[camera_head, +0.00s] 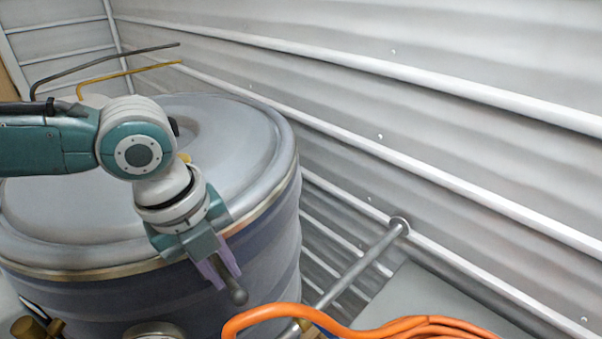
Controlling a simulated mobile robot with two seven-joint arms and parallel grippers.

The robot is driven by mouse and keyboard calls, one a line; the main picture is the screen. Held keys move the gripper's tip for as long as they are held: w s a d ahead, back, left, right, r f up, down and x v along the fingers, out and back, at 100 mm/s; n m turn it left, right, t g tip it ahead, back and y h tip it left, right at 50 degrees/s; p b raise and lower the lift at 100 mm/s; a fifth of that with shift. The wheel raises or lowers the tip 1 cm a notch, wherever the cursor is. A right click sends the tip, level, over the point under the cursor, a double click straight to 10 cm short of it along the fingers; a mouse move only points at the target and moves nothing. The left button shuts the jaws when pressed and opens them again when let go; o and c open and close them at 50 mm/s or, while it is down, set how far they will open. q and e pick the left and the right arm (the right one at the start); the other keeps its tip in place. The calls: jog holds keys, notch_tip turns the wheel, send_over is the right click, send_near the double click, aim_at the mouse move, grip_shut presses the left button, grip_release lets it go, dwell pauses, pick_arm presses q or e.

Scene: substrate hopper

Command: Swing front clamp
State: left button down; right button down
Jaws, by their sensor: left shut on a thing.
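The substrate hopper (255,185) is a large grey-blue drum with a domed lid and a brass-coloured rim band. My left arm reaches over the lid from the left. My left gripper (227,272), with purple fingers, points down at the drum's front right side, just below the rim. It is shut on the front clamp (238,295), a dark lever whose rounded end sticks out below the fingers. The rest of the clamp is hidden behind the gripper. My right gripper is out of view.
An orange hose (420,325) lies coiled at the bottom right. A grey metal pipe (360,262) runs from the wall rail to the lower middle. A gauge-like round part (153,331) and brass fittings (28,328) are at the bottom. Ribbed walls stand close behind.

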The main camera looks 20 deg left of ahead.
pick_arm(q)
jog(key=shift+s, duration=0.1)
dwell(0.4)
jog(key=c, duration=0.8)
grip_release()
jog(key=shift+c, duration=0.2)
jog(key=shift+r, duration=0.1)
notch_tip(320, 180, up, 10)
jog(key=s+a+b, duration=0.1)
jog(key=b, duration=0.1)
jog(key=shift+s+f+b, duration=0.2)
jog(key=shift+s+b, duration=0.1)
jog(key=shift+b, duration=0.05)
